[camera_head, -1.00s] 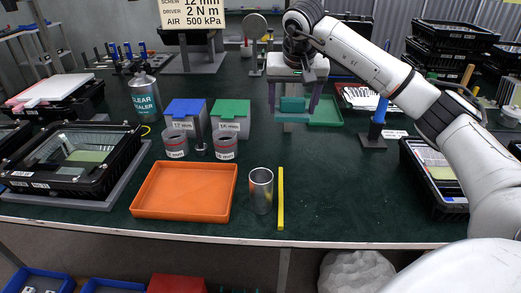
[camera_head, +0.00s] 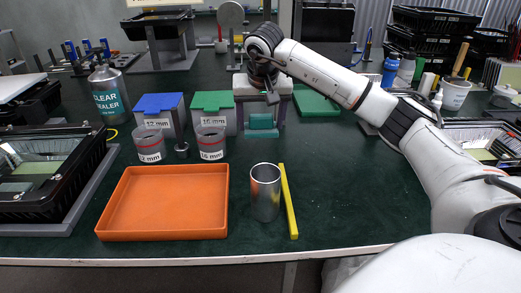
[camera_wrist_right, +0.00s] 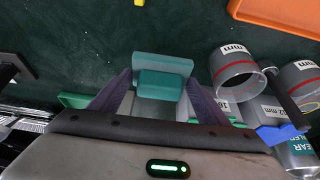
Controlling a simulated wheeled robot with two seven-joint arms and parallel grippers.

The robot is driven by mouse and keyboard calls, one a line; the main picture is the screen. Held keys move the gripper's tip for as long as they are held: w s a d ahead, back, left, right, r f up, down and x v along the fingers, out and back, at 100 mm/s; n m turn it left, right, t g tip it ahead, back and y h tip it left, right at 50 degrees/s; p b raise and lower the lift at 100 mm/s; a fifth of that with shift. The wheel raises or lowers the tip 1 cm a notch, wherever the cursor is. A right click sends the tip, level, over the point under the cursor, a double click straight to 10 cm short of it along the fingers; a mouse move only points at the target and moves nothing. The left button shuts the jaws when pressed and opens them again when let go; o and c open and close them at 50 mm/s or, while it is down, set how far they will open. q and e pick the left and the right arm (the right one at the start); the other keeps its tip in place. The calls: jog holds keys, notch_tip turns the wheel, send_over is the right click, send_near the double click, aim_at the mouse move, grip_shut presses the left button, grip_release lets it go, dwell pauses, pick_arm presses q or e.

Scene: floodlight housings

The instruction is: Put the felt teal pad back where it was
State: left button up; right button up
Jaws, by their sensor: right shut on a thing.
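The teal pad (camera_head: 261,121) is held between the fingers of my right gripper (camera_head: 263,114), right of the green-lidded bin. In the right wrist view, the pad (camera_wrist_right: 162,66) shows as a wide teal strip with a smaller teal block in front of it. The fingers of my right gripper (camera_wrist_right: 160,98) stand on either side of it. The dark green bench shows beyond the pad; I cannot tell whether the pad touches it. A flat green piece (camera_head: 316,103) lies behind and right of the gripper. My left gripper is in neither view.
A blue-lidded bin (camera_head: 158,108) and the green-lidded bin (camera_head: 213,103) stand left of the gripper, with two red-banded cups (camera_head: 150,144) (camera_head: 211,143) before them. An orange tray (camera_head: 165,202), metal cylinder (camera_head: 265,190) and yellow bar (camera_head: 288,200) are near the front edge. The bench right of the bar is clear.

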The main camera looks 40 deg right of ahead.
jog(key=shift+w+f+b, duration=0.1)
jog(key=shift+f+b, duration=0.4)
jog(key=shift+f, duration=2.65)
jog(key=shift+f, duration=0.1)
jog(key=o, duration=1)
jog(key=shift+r, duration=0.35)
jog(key=p+v, duration=0.2)
jog(key=v, duration=0.9)
jog(key=shift+r, duration=0.25)
jog(key=shift+a, duration=0.1)
